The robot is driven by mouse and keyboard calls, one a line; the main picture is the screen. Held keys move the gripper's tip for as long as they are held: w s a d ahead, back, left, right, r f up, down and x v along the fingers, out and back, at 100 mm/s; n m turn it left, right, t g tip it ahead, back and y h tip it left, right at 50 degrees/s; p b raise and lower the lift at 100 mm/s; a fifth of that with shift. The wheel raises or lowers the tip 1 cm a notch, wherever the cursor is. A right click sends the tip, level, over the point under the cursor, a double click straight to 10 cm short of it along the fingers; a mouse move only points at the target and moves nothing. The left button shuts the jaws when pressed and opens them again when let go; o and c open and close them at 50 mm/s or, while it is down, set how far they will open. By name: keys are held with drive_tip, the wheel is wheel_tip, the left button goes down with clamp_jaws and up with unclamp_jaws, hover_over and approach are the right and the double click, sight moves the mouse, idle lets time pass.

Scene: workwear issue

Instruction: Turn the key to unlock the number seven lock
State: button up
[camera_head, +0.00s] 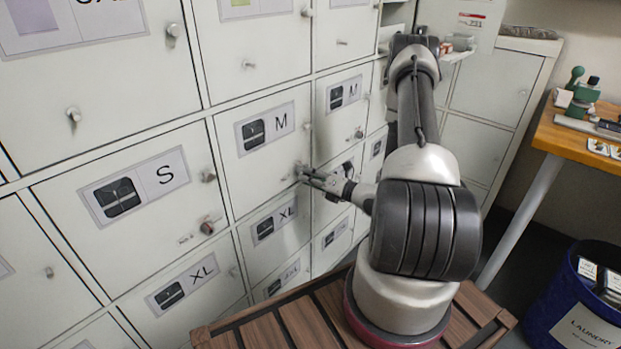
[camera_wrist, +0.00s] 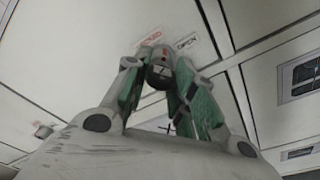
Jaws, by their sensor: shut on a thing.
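In the head view my gripper (camera_head: 308,174) reaches left to the white locker door marked M (camera_head: 255,165), at the lock near its right edge. In the wrist view my gripper (camera_wrist: 158,84) has its green-padded fingers on both sides of a small dark, rounded piece with a red mark, which looks like the lock's key (camera_wrist: 160,70). It is shut on this piece. Small labels sit just beyond it, a red one reading LOCKED (camera_wrist: 150,40) and a green one reading OPEN (camera_wrist: 187,42). I cannot read a number seven. The key's angle is unclear.
Other locker doors with size labels surround it, including an S door (camera_head: 140,185) with a lock (camera_head: 207,226). A wooden slatted platform (camera_head: 300,318) lies below my arm. A wooden table (camera_head: 575,143) and a blue laundry bin (camera_head: 560,315) stand at the right.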

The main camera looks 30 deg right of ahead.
drive_tip(key=m, duration=0.4)
drive_tip(key=shift+w+y, duration=0.1)
drive_tip(key=shift+y, duration=0.3)
drive_tip(key=m, duration=0.4)
drive_tip(key=shift+m+t, duration=0.3)
drive_tip(key=shift+n, duration=0.5)
drive_tip(key=o, duration=1.2)
drive_tip(key=shift+o, duration=0.2)
